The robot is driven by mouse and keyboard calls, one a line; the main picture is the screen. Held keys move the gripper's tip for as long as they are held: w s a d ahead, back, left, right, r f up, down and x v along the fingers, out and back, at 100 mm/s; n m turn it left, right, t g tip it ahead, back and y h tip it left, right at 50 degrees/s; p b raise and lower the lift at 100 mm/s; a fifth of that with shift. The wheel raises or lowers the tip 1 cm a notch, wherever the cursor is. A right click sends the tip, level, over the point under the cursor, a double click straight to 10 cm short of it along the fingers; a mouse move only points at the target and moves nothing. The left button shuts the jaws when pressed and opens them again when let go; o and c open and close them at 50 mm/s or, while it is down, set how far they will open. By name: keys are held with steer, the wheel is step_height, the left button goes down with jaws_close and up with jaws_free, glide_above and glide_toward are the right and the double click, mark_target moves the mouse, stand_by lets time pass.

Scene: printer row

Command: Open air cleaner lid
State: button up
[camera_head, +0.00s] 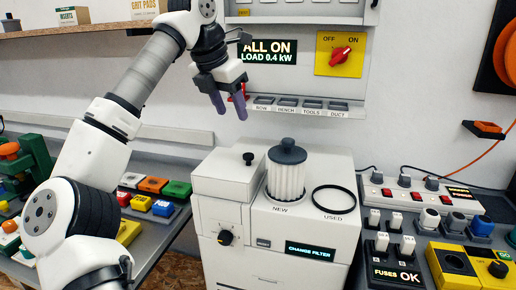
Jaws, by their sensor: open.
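The air cleaner (270,246) is a white cabinet in the middle of the head view. Its lid (227,172) is a light box-shaped cover at the top left, lying flat, with a small black knob (248,158) near its back right. A white pleated filter (286,180) with a dark cap stands on the top, above the label NEW. A black ring (334,199) marks an empty spot above the label USED. My gripper (230,105) is open and empty, pointing down, above and behind the lid and in front of the wall panel.
A fuse bench with switches and fuses (395,250) stands at the right. A table with coloured blocks (150,184) is at the left. A wall panel with a red switch (340,56) and labelled ledge (300,105) is behind. Air above the lid is free.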

mark_target(248, 155)
steer(key=p+x, duration=0.1)
steer(key=x, duration=1.2)
steer(key=shift+d+f, duration=0.1)
steer(key=shift+f, duration=0.1)
jaws_close()
